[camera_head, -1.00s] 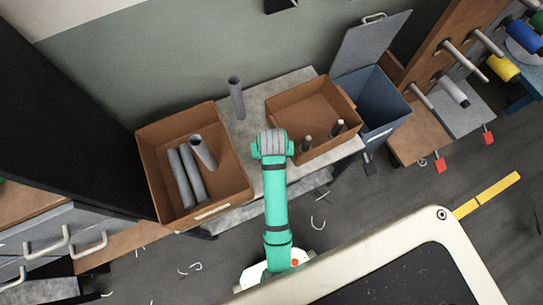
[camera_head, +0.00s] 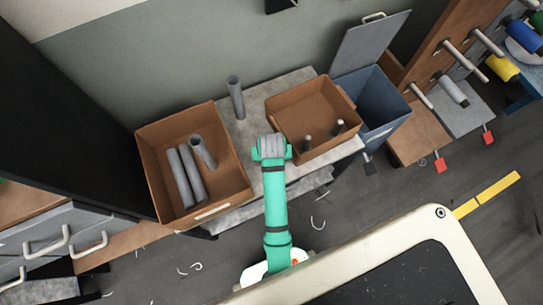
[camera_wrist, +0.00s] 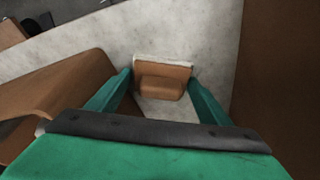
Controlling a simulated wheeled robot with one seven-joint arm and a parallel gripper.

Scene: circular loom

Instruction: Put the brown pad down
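The brown pad (camera_wrist: 163,78) shows in the wrist view as a small brown block with a pale upper edge. My gripper (camera_wrist: 162,80) has its two teal fingers against the pad's left and right sides and holds it over the pale speckled tabletop (camera_wrist: 190,35). I cannot tell whether the pad touches the tabletop. In the head view, my arm's end (camera_head: 271,149) is over the table (camera_head: 247,135) between two brown bins, and it hides the fingers and pad.
The left bin (camera_head: 160,143) holds several grey tubes. The right bin (camera_head: 310,90) holds two small dark pieces. A grey tube (camera_head: 236,97) stands upright at the table's back. A blue-grey bin (camera_head: 388,98) with a raised lid is to the right.

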